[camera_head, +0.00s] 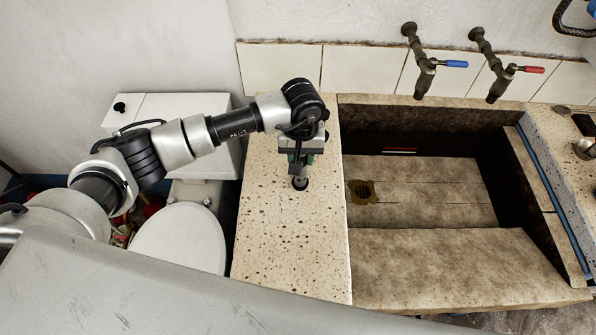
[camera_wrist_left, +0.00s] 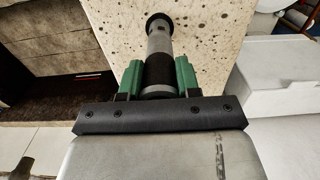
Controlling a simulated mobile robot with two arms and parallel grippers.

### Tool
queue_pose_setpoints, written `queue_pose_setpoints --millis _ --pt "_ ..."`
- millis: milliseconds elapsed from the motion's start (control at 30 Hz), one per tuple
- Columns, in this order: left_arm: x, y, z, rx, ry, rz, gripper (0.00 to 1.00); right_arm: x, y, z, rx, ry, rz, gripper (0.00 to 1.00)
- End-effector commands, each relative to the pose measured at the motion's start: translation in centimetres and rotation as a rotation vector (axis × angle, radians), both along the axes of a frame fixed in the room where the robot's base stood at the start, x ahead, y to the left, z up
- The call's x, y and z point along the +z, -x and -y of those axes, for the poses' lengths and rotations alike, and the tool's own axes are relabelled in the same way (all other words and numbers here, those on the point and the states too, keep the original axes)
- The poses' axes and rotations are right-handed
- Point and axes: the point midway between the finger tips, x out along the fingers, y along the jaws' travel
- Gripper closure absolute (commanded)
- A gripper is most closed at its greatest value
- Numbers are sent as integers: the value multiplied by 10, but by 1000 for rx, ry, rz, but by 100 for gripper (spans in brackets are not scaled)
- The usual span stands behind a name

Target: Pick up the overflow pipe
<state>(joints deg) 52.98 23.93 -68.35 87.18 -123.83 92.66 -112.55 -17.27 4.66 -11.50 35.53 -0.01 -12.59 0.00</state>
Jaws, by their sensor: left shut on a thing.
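The overflow pipe is a short grey tube with black bands, seen in the left wrist view (camera_wrist_left: 159,42) and, small, in the head view (camera_head: 301,182). My left gripper (camera_wrist_left: 159,76) has green fingers, one on each side of the pipe's dark band, and is shut on it. In the head view my left gripper (camera_head: 300,158) points down over the speckled stone counter (camera_head: 290,245). The pipe's black end is at or just above the counter; I cannot tell whether it touches. The gripper hides the pipe's upper part. My right gripper is not in view.
A blue-handled tap (camera_head: 425,75) and a red-handled tap (camera_head: 505,80) are on the back wall. A white toilet (camera_head: 180,240) is left of the counter. The counter's front is clear.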

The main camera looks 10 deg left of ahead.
Motion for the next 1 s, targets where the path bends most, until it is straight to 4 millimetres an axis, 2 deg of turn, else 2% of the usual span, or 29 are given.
queue_pose_setpoints --millis 67,467,633,767,1000 --pt "0 0 0 0 0 0 100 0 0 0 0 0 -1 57" --pt "4 -1 0 -1 2 2 100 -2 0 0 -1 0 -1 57" --pt "20 -1 0 -1 1 5 100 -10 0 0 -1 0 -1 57" --pt "42 -3 1 -1 1 8 100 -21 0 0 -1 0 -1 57" --pt "73 -47 38 1 0 6 100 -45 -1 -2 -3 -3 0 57"
